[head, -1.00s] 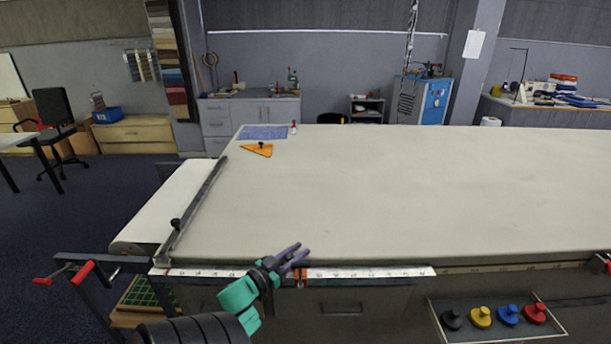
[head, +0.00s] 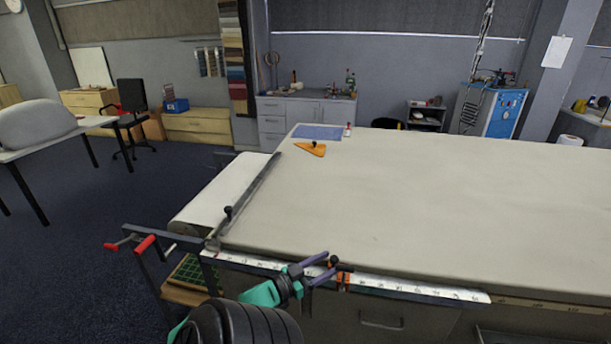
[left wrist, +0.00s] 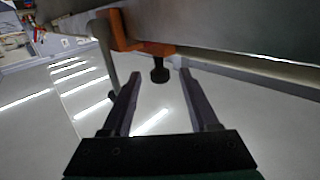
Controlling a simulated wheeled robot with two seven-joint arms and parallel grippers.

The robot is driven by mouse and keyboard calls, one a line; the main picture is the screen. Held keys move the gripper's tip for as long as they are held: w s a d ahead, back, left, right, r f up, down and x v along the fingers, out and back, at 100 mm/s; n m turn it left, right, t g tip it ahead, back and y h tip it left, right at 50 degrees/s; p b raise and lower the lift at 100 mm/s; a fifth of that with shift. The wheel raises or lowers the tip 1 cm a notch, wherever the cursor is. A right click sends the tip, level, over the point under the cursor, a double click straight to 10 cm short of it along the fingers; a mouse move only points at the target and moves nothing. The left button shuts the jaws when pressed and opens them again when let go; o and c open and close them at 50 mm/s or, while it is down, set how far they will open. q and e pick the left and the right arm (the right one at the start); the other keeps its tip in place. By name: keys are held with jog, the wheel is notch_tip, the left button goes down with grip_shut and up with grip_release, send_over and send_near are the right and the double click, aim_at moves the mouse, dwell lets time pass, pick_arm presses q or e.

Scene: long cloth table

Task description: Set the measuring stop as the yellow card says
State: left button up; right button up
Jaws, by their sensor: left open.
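The measuring stop (head: 344,278) is an orange slider on the white ruler strip (head: 405,287) along the table's front edge. In the left wrist view it shows as an orange bracket (left wrist: 126,36) with a black knob (left wrist: 159,72) below. My left gripper (head: 330,264), with purple fingers, is open just left of the stop in the head view. In the left wrist view the knob appears between the open fingertips (left wrist: 156,77), and I see no contact. No yellow card shows, and the ruler's numbers are too small to read. My right gripper is out of view.
A cutting bar with a black knob (head: 228,212) lies along the left end of the cloth table (head: 420,200). Red-handled cranks (head: 145,245) stick out at the front left corner. An orange triangle (head: 311,149) and a blue sheet (head: 318,132) lie far back. The tabletop middle is clear.

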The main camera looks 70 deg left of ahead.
pick_arm(q)
jog(key=s+d+b, duration=0.1)
jog(key=s, duration=0.7)
jog(key=shift+s+d, duration=0.3)
jog(key=shift+s, duration=0.05)
